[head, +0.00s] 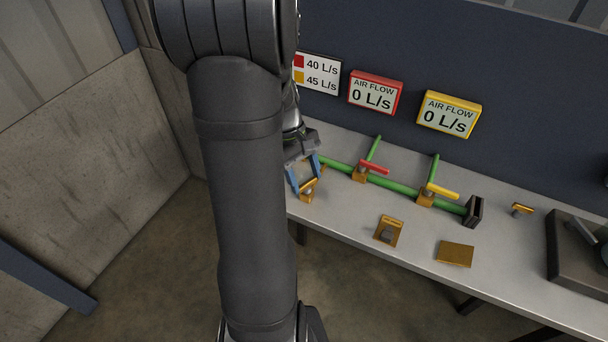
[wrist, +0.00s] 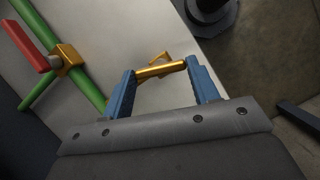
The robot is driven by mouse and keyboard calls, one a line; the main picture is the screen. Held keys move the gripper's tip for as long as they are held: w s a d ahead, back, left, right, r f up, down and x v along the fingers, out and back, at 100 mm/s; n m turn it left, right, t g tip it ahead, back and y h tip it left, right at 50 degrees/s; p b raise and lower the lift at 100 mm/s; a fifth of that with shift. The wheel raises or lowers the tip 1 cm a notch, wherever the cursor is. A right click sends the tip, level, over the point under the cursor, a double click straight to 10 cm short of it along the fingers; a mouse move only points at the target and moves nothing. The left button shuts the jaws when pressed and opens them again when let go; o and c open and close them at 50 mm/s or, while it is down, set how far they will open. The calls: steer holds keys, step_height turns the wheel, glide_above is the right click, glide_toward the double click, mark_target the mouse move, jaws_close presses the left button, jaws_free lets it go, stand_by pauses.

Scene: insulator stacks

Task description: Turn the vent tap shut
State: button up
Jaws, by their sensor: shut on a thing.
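My gripper (head: 304,182) has its two blue fingers closed on the ends of a brass bar handle. This handle belongs to a small brass tap (head: 307,196) at the left front of the bench, which looks like the vent tap. In the wrist view the handle (wrist: 160,69) spans the gap between the fingertips (wrist: 160,75), with a brass part of the tap (wrist: 159,56) just beyond it. My arm hides the bench left of the tap in the head view. No label shows on the tap.
A green pipe (head: 395,185) runs behind, with a red-handled valve (head: 374,167) and a yellow-handled valve (head: 442,191). Both air flow displays, red-framed (head: 375,93) and yellow-framed (head: 449,114), read 0 L/s. Brass pieces (head: 389,231) (head: 455,254) lie on the bench (head: 350,222).

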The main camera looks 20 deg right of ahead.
steer(key=m, duration=0.2)
steer(key=m+y, duration=0.1)
steer(key=shift+d+m+g, duration=0.2)
steer(key=shift+m+g, duration=0.1)
steer(key=shift+m, duration=0.1)
steer(key=m+y, duration=0.2)
steer(key=m, duration=0.1)
steer(key=shift+d+m, duration=0.15)
steer(key=shift+m, duration=0.15)
steer(key=m+y, duration=0.1)
steer(key=m, duration=0.2)
steer(key=m+t+y, duration=0.1)
steer(key=m, duration=0.1)
steer(key=shift+s+d+m, duration=0.1)
steer(key=shift+d+m, duration=0.1)
steer(key=shift+m, duration=0.5)
steer(key=o, duration=1)
steer(key=shift+t, duration=0.3)
